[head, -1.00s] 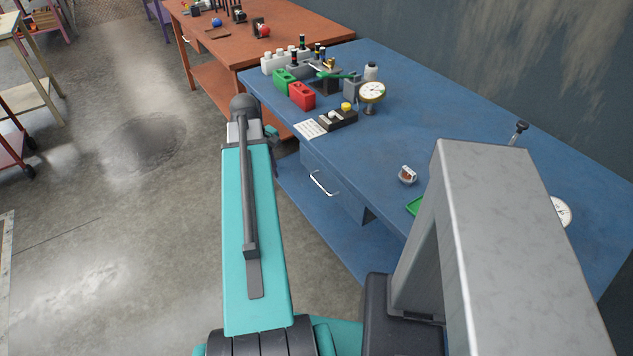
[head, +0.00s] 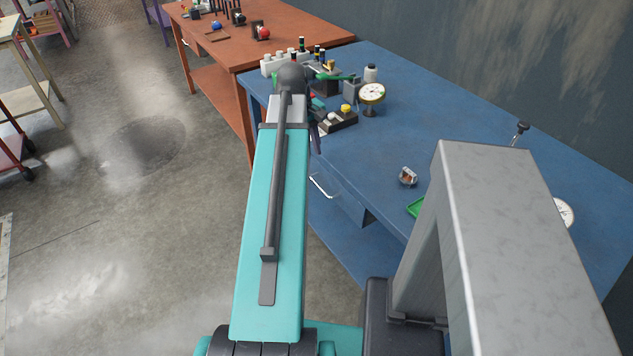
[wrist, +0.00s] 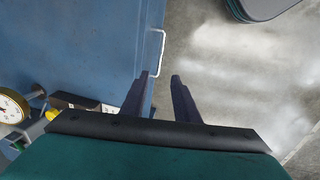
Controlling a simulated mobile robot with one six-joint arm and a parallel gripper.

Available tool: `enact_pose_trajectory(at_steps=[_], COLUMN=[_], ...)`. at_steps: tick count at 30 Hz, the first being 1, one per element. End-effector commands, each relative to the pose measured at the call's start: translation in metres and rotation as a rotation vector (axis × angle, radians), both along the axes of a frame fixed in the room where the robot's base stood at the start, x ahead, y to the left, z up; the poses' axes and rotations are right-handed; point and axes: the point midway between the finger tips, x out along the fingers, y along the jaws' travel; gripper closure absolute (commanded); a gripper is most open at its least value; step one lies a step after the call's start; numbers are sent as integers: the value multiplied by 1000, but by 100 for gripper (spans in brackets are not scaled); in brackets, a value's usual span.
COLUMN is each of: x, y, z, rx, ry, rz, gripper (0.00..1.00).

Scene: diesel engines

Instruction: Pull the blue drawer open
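The blue drawer (head: 342,207) is under the blue workbench and looks shut. Its pale bar handle (head: 321,186) is on the front face. In the wrist view the handle (wrist: 161,52) sticks out from the blue front at upper middle. My gripper (wrist: 159,76) is open, with two dark fingers apart and nothing between them. The handle lies just beyond the fingertips in that picture; I cannot tell the exact distance. In the head view my teal arm hides most of the gripper.
The blue workbench (head: 455,130) carries a dial gauge (head: 372,93), a black block with a yellow knob (head: 338,119) and a small metal part (head: 408,177). An orange bench (head: 225,50) stands beyond. Bare concrete floor (head: 180,220) lies open to the left.

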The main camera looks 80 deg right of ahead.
Motion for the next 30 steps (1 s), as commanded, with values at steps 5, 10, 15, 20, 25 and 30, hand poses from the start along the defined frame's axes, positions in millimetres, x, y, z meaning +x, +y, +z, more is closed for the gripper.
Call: enact_pose_trajectory(at_steps=[5, 10, 15, 20, 25, 30], x=[-1, -2, -4, -7, -9, -11], y=[-1, -2, -4, -6, -8, -10], z=[-6, -19, -36, -52, -69, -86], rx=[0, 1, 3, 3, 3, 3], ry=[0, 0, 0, 0, 0, 0], rz=[0, 0, 0, 0, 0, 0], gripper=[72, 72, 72, 72, 72, 72])
